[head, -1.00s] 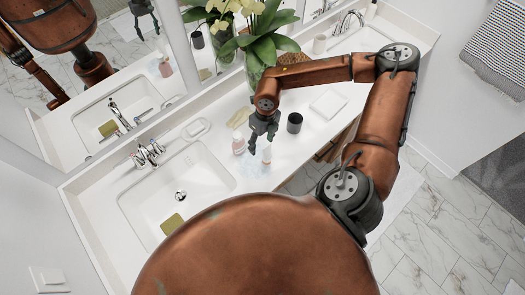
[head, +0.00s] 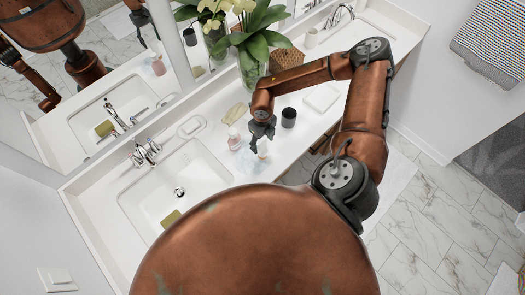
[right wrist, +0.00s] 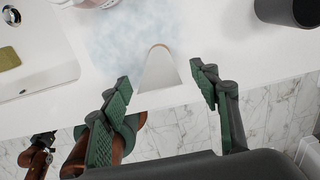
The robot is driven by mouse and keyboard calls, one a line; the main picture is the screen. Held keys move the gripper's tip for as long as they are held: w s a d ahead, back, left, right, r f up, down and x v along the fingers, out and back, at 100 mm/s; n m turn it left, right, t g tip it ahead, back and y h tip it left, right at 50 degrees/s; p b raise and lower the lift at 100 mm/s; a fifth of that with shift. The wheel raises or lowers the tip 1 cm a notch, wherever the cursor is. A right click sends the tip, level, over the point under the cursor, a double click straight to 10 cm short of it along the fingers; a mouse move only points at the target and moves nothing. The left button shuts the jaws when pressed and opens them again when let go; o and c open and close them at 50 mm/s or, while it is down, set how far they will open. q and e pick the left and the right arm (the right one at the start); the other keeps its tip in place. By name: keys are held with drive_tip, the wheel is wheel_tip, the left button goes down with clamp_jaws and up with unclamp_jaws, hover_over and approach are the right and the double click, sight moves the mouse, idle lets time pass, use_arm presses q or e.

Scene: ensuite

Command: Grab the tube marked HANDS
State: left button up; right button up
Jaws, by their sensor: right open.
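A pale, tapering tube (right wrist: 160,70) lies between the open fingers of my right gripper (right wrist: 160,78) in the right wrist view. Its far end is narrow with a tan edge, and I see no lettering on it. In the head view the tube (head: 263,153) shows small at the counter's front part, partly hidden below my right gripper (head: 261,141). The fingers stand on either side of the tube with gaps, and I see no contact. My left gripper cannot be made out in these views.
A pinkish bottle (head: 234,138) stands just left of the gripper, and a dark cup (head: 289,117) to its right. A pale blue patch (head: 244,163) lies beside the tube. The sink (head: 165,190) is left; the counter's front edge is close.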

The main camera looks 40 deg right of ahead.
drive_tip(key=shift+c, duration=0.5)
clamp_jaws()
